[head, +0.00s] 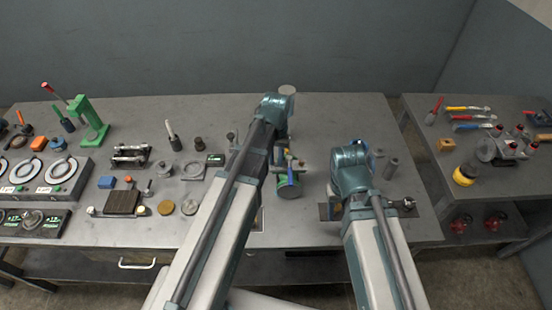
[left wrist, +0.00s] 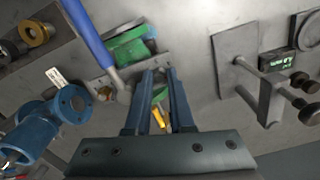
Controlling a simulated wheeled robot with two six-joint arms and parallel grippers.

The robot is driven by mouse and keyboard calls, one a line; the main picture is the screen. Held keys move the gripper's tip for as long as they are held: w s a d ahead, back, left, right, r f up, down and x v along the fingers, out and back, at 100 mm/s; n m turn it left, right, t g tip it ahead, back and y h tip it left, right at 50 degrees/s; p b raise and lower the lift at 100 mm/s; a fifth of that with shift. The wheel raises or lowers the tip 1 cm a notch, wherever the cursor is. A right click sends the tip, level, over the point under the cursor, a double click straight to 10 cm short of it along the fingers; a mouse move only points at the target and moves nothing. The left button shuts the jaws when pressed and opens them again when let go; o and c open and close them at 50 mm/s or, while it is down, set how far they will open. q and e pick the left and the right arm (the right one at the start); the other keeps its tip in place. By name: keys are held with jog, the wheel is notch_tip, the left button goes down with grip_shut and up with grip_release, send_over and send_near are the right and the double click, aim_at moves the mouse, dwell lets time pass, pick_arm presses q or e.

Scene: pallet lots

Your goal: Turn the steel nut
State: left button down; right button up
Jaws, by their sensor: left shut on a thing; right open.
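My left gripper (left wrist: 158,78) has its fingers closed in, with a narrow gap between them. A green and yellow piece (left wrist: 159,118) shows through the gap. A blue rod with a bent grey end (left wrist: 90,38) stands close left. My right gripper (head: 345,205) is open, its fingers largely hidden under its wrist.
Steel posts (head: 390,168) stand right of my right wrist. A green press (head: 90,120), a brown block (head: 122,202) and dial panels (head: 45,178) are on the left. A second table (head: 485,185) at right holds pliers and a yellow-black round part (head: 465,174). The bench's back strip is mostly clear.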

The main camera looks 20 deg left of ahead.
aim_at(276, 162)
pick_arm(q)
jog(key=shift+m, duration=1.6)
jog(key=c, duration=0.8)
grip_release()
jog(key=shift+r, duration=0.1)
notch_tip(276, 162, up, 14)
jog(key=p, duration=1.4)
jog(key=shift+f, duration=0.2)
